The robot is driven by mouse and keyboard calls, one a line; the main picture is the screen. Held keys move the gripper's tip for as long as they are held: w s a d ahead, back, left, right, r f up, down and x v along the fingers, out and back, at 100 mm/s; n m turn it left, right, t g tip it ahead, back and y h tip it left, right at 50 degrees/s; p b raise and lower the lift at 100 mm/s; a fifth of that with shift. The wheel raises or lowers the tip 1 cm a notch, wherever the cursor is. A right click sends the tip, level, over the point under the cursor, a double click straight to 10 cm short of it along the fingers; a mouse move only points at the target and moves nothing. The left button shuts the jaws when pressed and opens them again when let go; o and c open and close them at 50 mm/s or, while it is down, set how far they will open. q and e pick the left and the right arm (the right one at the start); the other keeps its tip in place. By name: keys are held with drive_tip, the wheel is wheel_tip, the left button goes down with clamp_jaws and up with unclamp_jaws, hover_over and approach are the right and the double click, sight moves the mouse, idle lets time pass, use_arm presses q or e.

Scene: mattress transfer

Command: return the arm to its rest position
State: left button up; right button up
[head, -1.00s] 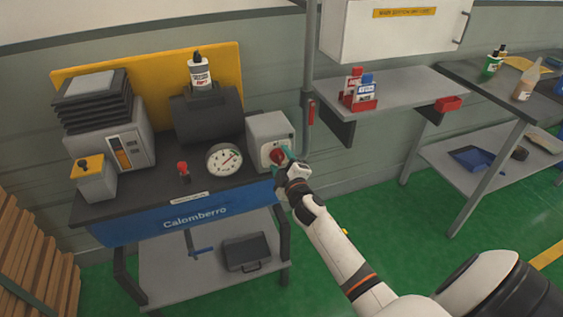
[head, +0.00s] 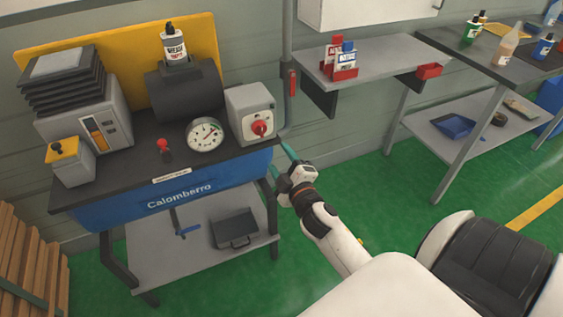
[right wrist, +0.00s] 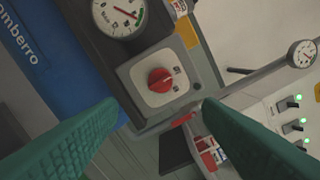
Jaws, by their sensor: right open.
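My right gripper (head: 289,163) is open and empty in the head view, in front of and below the grey switch box (head: 250,113). Its green fingers show wide apart in the right wrist view (right wrist: 162,140), with nothing between them. The red rotary knob (head: 260,128) on the box is apart from the fingers. The knob also shows in the right wrist view (right wrist: 161,80), beyond the fingertips. My left gripper is not in view.
The blue Calomberro bench (head: 230,168) carries a pressure gauge (head: 205,134), a grease bottle (head: 174,43) and a small yellow-topped box (head: 63,148). A wall shelf (head: 385,65) and a workbench (head: 500,72) stand to the right.

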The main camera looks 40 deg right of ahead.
idle(0.4)
drive_tip(key=s+a+f+m+g+y, duration=0.1)
drive_tip(key=s+a+f+g, duration=0.2)
drive_tip(key=f, duration=0.8)
drive_tip(key=s+a+f+m+g+y, duration=0.1)
drive_tip(key=s+f+g, duration=0.25)
drive_tip(key=f, duration=0.85)
drive_tip(key=s+a+f+m+g+y, duration=0.15)
drive_tip(key=s+f, duration=0.25)
drive_tip(key=f, duration=0.7)
drive_tip(key=s+a+f+m+g, duration=0.1)
drive_tip(key=s+a+f+g, duration=0.1)
drive_tip(key=s+f, duration=0.4)
drive_tip(key=s+a+f+m+g, duration=0.1)
drive_tip(key=s+f, duration=0.5)
drive_tip(key=s, duration=0.8)
drive_tip(key=s+a+f+m+g, duration=0.1)
drive_tip(key=s+a+f+g, duration=0.2)
drive_tip(key=s, duration=0.7)
wheel_tip(320, 180, down, 3)
drive_tip(key=g, duration=0.2)
drive_tip(key=shift+s+g, duration=0.3)
drive_tip(key=shift+s, duration=0.05)
